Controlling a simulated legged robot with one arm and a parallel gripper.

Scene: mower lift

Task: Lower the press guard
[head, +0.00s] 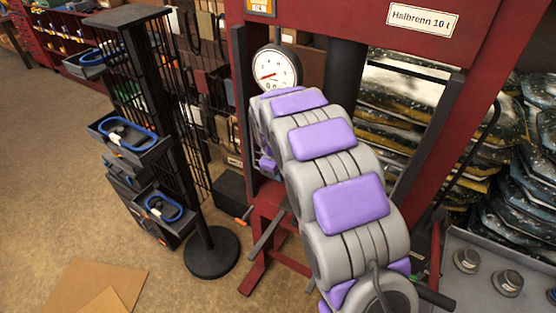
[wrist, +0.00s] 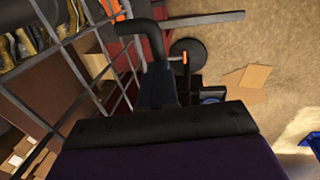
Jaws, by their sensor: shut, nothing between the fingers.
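The red press frame (head: 330,20), labelled Halbrenn 10 t, stands upright in the head view with a round gauge (head: 276,68). My grey and purple arm covers much of its opening and hides my gripper there. In the wrist view my gripper (wrist: 160,122) is a dark purple block with a black front edge, shut and empty. Just beyond it is a bent black bar (wrist: 152,38) with a blue-grey grip, its lower end hidden by the gripper; I cannot tell whether they touch. Grey wire mesh (wrist: 78,75), apparently the guard, slants at the left.
A black display stand (head: 145,110) with trays stands left of the press on a round base (head: 212,253). Cardboard sheets (head: 95,287) lie on the floor. Stacked sacks (head: 400,90) are behind the press; a grey surface with weights (head: 508,282) is at right. Floor at left is open.

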